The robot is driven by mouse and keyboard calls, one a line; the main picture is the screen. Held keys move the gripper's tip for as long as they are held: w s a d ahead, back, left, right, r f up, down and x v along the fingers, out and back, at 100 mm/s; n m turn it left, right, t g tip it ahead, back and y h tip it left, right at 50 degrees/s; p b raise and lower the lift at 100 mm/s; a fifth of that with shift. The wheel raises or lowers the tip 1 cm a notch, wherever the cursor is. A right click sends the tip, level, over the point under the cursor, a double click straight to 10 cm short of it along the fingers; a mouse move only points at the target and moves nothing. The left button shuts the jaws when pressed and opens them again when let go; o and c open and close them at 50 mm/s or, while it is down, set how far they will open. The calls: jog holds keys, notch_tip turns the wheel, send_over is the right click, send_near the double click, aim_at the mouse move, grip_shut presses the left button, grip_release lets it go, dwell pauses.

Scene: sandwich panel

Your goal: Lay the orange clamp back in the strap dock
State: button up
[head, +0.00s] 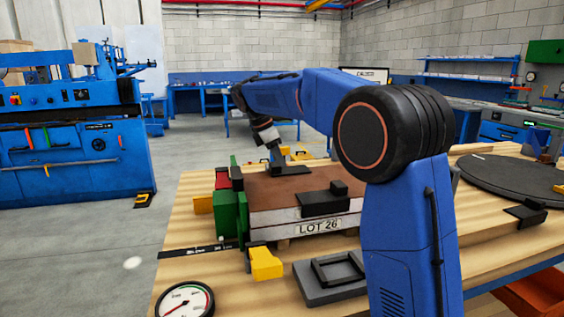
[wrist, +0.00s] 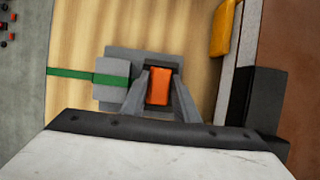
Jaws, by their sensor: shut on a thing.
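In the wrist view the orange clamp (wrist: 158,87) sits between the two grey fingers of my gripper (wrist: 160,95), which is shut on it. Just beyond and to the left is a grey stepped block (wrist: 110,68) with a green strap (wrist: 72,74) running left from it; it looks like the strap dock. The clamp appears over or close to its right part; I cannot tell whether they touch. In the head view my gripper (head: 275,162) points down at the far side of the panel stack, and the clamp cannot be made out there.
The sandwich panel (head: 285,192), marked LOT 26, lies on the wooden table (head: 190,220). Green and yellow blocks (head: 228,215) stand at its left edge. A grey plate with a black frame (head: 330,278) and a dial gauge (head: 184,301) are at the front. A dark disc (head: 510,180) is at right.

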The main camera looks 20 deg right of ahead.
jog(key=shift+f, duration=0.2)
jog(key=o, duration=1.2)
jog(key=shift+c, duration=0.2)
jog(key=v, duration=1.7)
jog(key=shift+r, duration=0.15)
jog(key=shift+s+a, duration=0.1)
jog(key=shift+a, duration=0.05)
